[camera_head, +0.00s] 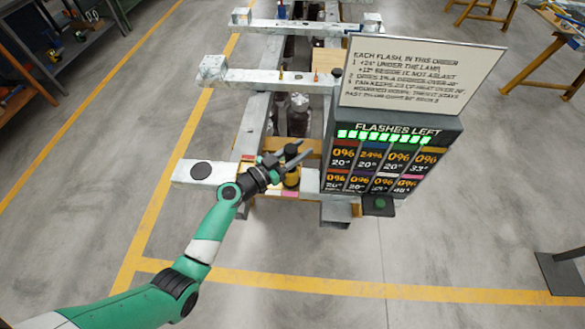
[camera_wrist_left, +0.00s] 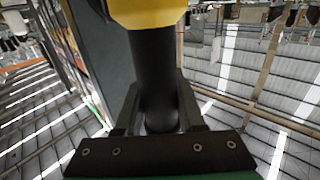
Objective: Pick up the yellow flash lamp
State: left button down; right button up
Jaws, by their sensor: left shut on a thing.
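The yellow flash lamp (camera_wrist_left: 155,12) has a yellow head and a black handle. In the left wrist view its handle stands between the two fingers of my left gripper (camera_wrist_left: 158,112), which is shut on it. The lamp's head is cut off by the top edge there. In the head view my left gripper (camera_head: 297,158) is at the near end of the metal frame, just left of the display box. A small dark and yellow part of the lamp (camera_head: 291,183) shows beside the fingers, the rest hidden by them. My right gripper is not in view.
The display box (camera_head: 392,155) with green lights stands close right of the gripper, a text board (camera_head: 420,75) above it. Metal beams (camera_head: 265,78) run behind. A dark disc (camera_head: 201,170) lies on a beam end at left. The floor in front is clear.

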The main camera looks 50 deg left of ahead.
pick_arm(q)
jog(key=shift+r, duration=0.25)
